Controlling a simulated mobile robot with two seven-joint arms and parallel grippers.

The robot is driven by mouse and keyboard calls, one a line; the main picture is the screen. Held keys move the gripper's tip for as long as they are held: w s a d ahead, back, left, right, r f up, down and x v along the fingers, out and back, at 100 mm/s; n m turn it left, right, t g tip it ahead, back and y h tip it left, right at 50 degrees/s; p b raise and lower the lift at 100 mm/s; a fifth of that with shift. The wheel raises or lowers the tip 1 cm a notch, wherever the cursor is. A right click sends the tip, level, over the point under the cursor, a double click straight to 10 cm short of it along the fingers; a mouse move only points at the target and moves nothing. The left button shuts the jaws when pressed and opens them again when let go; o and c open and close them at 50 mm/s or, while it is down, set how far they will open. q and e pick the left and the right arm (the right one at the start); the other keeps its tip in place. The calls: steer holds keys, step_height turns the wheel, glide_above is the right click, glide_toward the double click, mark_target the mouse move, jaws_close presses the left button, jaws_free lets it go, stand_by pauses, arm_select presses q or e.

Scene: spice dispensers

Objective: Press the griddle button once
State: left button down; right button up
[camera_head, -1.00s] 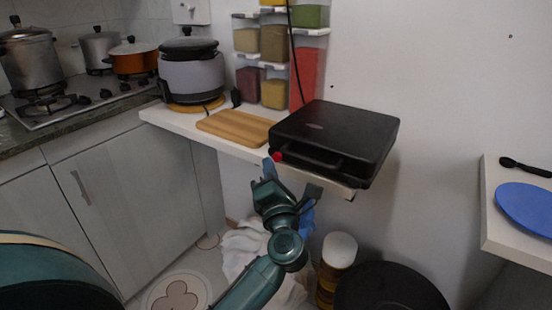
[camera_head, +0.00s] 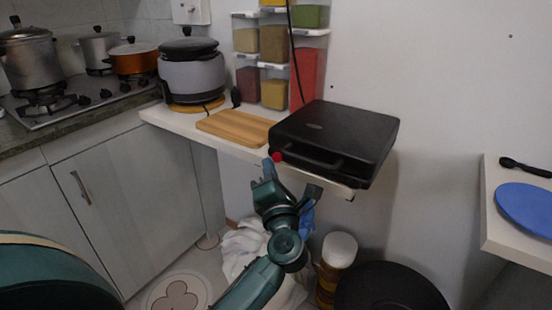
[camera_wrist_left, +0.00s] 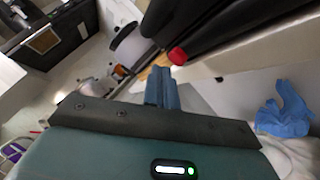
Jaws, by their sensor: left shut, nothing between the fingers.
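The black griddle (camera_head: 335,138) sits closed on the white wall shelf. Its red button (camera_head: 277,157) is at the front left corner. In the left wrist view the red button (camera_wrist_left: 178,56) shows just above and right of the fingertips. My left gripper (camera_head: 268,168) is shut and empty. Its blue fingertips are just below and left of the button in the head view. In the left wrist view the shut fingers (camera_wrist_left: 161,88) point toward the shelf edge. I cannot tell whether they touch the button. My right gripper is not in view.
A wooden board (camera_head: 236,127) and a rice cooker (camera_head: 190,72) stand on the shelf left of the griddle. Spice dispensers (camera_head: 274,44) hang behind. A blue glove (camera_wrist_left: 287,108), a jar (camera_head: 337,262) and a black round lid (camera_head: 390,290) are below.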

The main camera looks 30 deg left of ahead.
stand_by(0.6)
arm_select(q)
steer(key=shift+w, duration=0.1)
steer(key=shift+w, duration=0.3)
stand_by(0.4)
